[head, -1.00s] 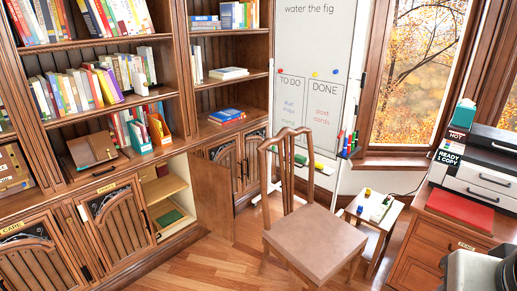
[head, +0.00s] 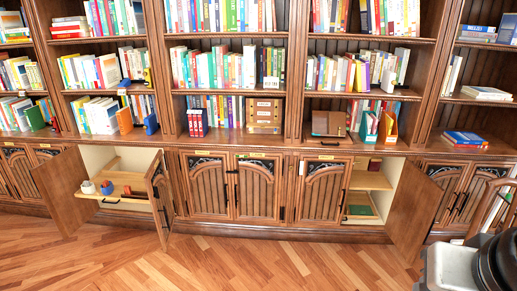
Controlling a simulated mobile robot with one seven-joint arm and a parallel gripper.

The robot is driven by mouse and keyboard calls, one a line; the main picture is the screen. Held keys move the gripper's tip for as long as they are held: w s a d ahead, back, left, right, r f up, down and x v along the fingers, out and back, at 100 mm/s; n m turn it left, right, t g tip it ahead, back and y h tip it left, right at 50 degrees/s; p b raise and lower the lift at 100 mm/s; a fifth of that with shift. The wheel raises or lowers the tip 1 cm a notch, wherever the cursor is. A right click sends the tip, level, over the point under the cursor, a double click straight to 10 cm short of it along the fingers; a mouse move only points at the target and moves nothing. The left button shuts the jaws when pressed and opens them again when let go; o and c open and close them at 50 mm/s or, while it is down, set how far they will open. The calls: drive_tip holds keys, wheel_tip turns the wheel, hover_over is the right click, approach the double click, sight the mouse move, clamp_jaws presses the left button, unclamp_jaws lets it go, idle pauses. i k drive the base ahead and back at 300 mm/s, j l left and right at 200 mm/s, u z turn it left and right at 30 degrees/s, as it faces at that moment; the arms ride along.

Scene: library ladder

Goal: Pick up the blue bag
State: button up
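I cannot make out a blue bag in the head view. A small blue item (head: 107,188) sits on the shelf inside the open left cupboard, beside a white cup-like thing (head: 88,187); it is too small to identify. My gripper is not in view. Only a grey and black part of my own arm shows at the bottom right corner.
A long wooden bookcase (head: 292,147) spans the view. The left cupboard's doors (head: 62,192) stand open, as does a right cupboard door (head: 416,208). A chair (head: 492,215) stands at the right edge. The wooden floor (head: 250,262) in front is clear.

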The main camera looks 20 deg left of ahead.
sight(108, 191)
drive_tip(key=u, duration=2.05)
drive_tip(key=i, duration=0.95)
drive_tip(key=i+u, duration=0.15)
drive_tip(key=i, duration=0.75)
drive_tip(key=i+u, duration=0.25)
drive_tip(key=i, duration=0.25)
drive_tip(key=i+u, duration=0.25)
drive_tip(key=i, duration=0.2)
drive_tip(key=i+l+u, duration=0.25)
drive_tip(key=i, duration=0.25)
drive_tip(key=i+j+z, duration=0.15)
drive_tip(key=i, duration=0.3)
drive_tip(key=i+j+z, duration=0.2)
drive_tip(key=i, duration=0.2)
drive_tip(key=i+j+z, duration=0.15)
drive_tip(key=i, duration=0.25)
drive_tip(key=i+l+z, duration=0.15)
drive_tip(key=z, duration=0.3)
drive_tip(key=i+l+z, duration=0.1)
drive_tip(key=i+z, duration=0.2)
drive_tip(key=z, duration=0.2)
drive_tip(key=i+z, duration=0.25)
drive_tip(key=z, duration=0.2)
drive_tip(key=i+u, duration=0.1)
